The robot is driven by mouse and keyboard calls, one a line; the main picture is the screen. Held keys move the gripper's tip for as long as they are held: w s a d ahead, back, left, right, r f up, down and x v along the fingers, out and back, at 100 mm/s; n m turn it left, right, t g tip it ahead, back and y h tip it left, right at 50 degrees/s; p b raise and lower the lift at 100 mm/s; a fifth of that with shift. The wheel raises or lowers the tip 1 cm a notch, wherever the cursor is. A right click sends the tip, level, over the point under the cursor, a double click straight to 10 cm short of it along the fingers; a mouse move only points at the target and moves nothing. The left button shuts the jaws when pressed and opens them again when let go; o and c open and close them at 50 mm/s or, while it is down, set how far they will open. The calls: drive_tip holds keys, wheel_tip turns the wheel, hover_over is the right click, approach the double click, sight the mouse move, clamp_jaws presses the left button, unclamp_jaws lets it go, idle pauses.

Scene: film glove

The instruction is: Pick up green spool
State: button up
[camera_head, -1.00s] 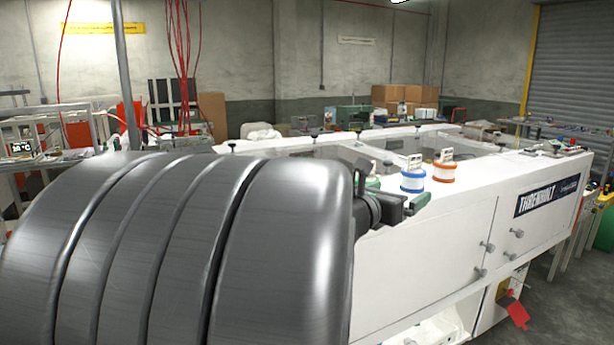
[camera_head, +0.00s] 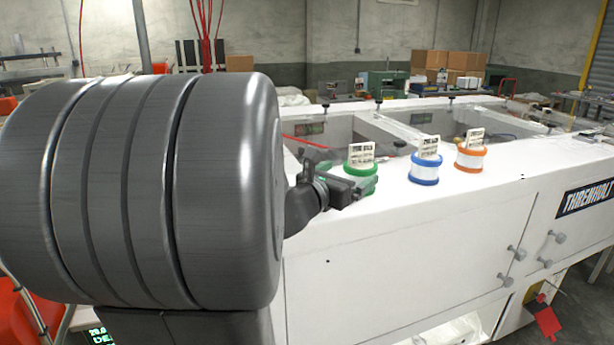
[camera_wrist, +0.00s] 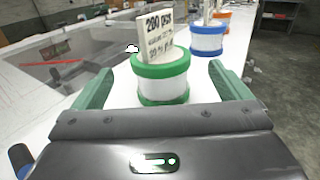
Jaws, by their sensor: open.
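The green spool (camera_wrist: 161,85) has green rims, a white middle and a white printed card standing at its top. It stands upright on the white machine top, and in the head view the green spool (camera_head: 361,165) is partly hidden behind my gripper. My gripper (camera_head: 368,187) is open, with one green finger on each side of the spool in the wrist view, where my gripper (camera_wrist: 160,82) shows clear gaps beside it. The fingers do not appear to touch the spool. The wrist view shows nothing held.
A blue spool (camera_head: 424,170) and an orange spool (camera_head: 470,158) stand to the right of the green one, each with a card. Behind them are recessed openings (camera_head: 400,130) in the machine top. The white top (camera_head: 520,180) is clear farther right.

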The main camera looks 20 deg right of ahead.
sight(363, 168)
drive_tip(key=shift+w+d+f, duration=0.1)
drive_tip(key=shift+f, duration=0.6)
drive_tip(key=shift+w+d+r, duration=0.15)
drive_tip(key=shift+w+d, duration=0.05)
drive_tip(key=shift+d, duration=0.15)
drive_tip(key=shift+p+x, duration=0.95)
drive_tip(key=shift+x, duration=2.3)
drive_tip(key=c, duration=1.1)
drive_tip(key=shift+c, duration=0.2)
